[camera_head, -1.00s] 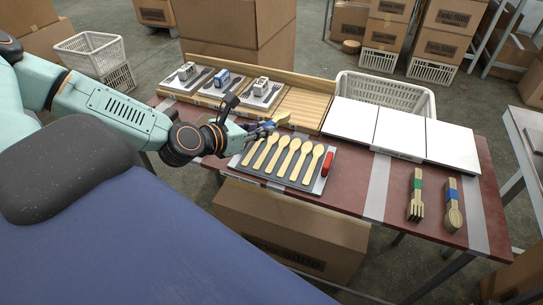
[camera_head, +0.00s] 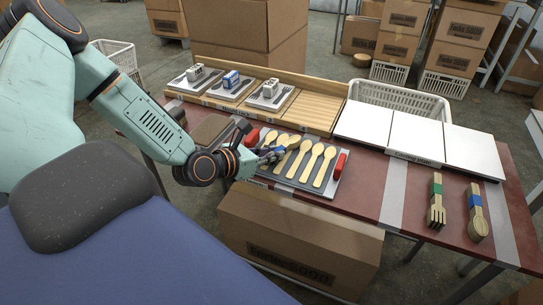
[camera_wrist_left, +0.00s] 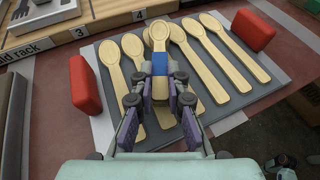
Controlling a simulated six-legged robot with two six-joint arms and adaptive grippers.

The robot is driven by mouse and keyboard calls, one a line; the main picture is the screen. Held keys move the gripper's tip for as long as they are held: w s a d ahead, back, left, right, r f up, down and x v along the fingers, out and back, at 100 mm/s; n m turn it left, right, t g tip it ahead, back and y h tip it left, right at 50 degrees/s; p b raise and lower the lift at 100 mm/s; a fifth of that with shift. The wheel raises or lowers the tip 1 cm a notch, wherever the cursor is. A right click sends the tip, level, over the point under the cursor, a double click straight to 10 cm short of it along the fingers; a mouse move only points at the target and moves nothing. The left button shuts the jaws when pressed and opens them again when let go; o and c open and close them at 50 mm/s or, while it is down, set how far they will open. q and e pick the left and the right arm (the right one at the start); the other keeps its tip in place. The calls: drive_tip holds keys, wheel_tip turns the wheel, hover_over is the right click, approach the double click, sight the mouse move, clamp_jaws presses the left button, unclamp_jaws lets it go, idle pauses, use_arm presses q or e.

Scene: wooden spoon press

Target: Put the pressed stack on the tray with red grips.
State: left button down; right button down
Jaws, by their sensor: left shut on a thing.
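The tray with red grips is a grey board (camera_head: 326,190) with a red block at each end, the left (camera_wrist_left: 85,85) and the right (camera_wrist_left: 253,31). Several loose wooden spoons (camera_head: 323,166) lie side by side on it. My left gripper (camera_head: 268,154) is over the tray's left half, shut on a stack of wooden spoons with a blue band (camera_wrist_left: 159,66). The stack's bowl end points away from the gripper, overlapping the loose spoons in the left wrist view. I cannot tell whether it touches them. My right gripper is not in view.
Behind the tray, a wooden rack (camera_head: 309,113) holds several grey plates with items. Three white boards (camera_head: 403,133) and a white basket (camera_head: 400,97) stand to its right. A green-banded fork bundle (camera_head: 437,200) and blue-banded spoon bundle (camera_head: 478,212) lie at the table's right.

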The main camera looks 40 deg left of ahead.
use_arm(q)
drive_tip(key=shift+a, duration=0.1)
drive_tip(key=shift+f, duration=0.1)
drive_tip(key=c, duration=1.7)
unclamp_jaws()
drive_tip(key=o, duration=0.4)
drive_tip(key=shift+c, duration=0.2)
